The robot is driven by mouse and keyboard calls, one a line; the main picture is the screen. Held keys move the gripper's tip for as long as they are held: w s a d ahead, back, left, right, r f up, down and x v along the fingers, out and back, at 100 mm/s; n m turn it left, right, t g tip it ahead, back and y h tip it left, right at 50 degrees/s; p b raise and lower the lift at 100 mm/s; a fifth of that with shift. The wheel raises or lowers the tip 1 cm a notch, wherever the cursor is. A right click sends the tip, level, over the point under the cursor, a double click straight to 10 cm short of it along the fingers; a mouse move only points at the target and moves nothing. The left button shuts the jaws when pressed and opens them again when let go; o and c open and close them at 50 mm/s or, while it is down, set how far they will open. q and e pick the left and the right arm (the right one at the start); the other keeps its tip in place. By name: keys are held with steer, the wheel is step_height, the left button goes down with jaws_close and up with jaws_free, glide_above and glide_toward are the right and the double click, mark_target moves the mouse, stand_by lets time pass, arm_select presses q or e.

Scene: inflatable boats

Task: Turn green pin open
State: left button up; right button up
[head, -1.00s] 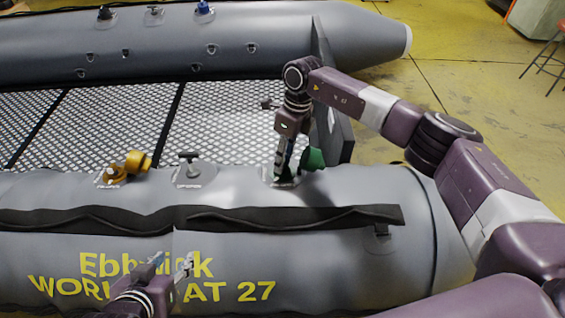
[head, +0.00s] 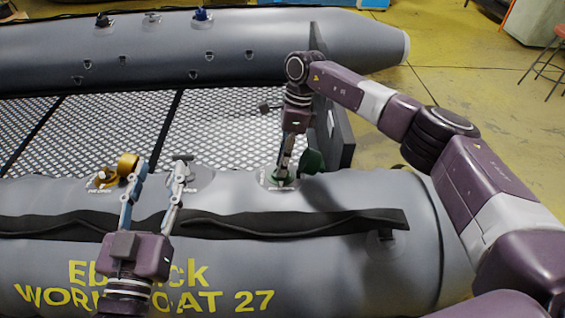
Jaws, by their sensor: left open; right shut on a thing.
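The green valve (head: 281,181) sits on the near grey tube, right of centre, with its green cap (head: 312,161) hanging open beside it. My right gripper (head: 284,174) points down into the green valve and is shut on its pin, which the fingers mostly hide. My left gripper (head: 155,178) is open and empty over the near tube, its fingers spread between the yellow valve (head: 103,178) and the middle dark valve (head: 183,158).
The near tube (head: 330,270) carries a black strip (head: 300,221) along its side. A mesh floor (head: 225,120) lies between it and the far tube (head: 270,40), which bears several valves. A dark transom board (head: 338,140) stands just right of the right gripper.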

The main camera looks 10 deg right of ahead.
stand_by(0.3)
steer(key=o, duration=1.2)
steer(key=shift+c, duration=0.2)
steer(key=shift+r, duration=0.15)
steer(key=v, duration=1.1)
steer(key=shift+d+r, duration=0.2)
steer(key=shift+r, duration=0.15)
steer(key=shift+w, duration=0.1)
